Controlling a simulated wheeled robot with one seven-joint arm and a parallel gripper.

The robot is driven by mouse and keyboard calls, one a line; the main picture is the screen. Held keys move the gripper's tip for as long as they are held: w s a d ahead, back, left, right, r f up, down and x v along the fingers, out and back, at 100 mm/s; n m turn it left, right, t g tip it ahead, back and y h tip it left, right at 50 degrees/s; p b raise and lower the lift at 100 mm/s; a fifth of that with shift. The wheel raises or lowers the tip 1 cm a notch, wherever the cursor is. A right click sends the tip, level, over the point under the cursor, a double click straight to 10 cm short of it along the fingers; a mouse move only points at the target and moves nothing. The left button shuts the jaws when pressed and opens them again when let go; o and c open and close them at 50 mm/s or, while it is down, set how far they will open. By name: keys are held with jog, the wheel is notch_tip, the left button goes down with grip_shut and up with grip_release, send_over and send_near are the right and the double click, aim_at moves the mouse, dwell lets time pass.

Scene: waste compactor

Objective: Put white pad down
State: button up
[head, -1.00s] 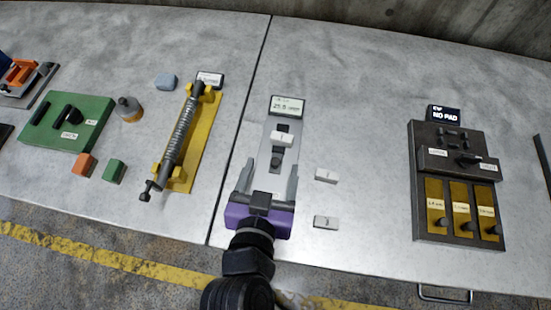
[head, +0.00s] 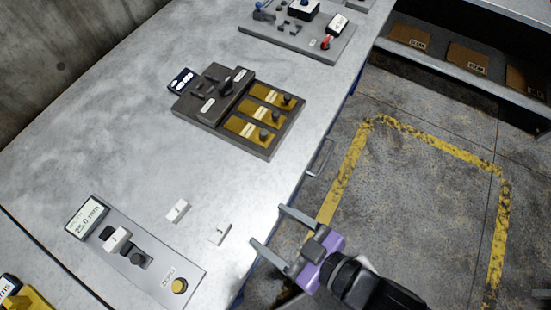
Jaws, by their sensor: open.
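Three small white pads show in the head view. One white pad (head: 117,240) sits on the grey gauge plate (head: 194,268), beside the display reading 25.0 mm (head: 87,219). A second white pad (head: 177,210) and a third white pad (head: 219,234) lie flat and apart on the metal table (head: 120,150). My purple gripper (head: 267,226) is open, with nothing between its two grey fingers. Its fingertips are by the table's front edge, just right of the third pad, and do not appear to touch it.
A dark fixture with brass slots (head: 240,112) stands beyond the pads, with a NO PAD display (head: 181,80). The gauge plate has a yellow ZERO button (head: 180,286). A grey panel with a red knob (head: 300,30) is farther off. The table between has bare room.

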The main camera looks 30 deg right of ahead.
jog(key=s+d+r+m+t+h, duration=0.2)
jog(key=s+d+r+m+h, duration=0.2)
jog(key=s+d+r, duration=0.3)
jog(key=s+d+h, duration=0.1)
jog(key=s+d, duration=0.1)
jog(key=d, duration=0.3)
jog(key=shift+s, duration=0.25)
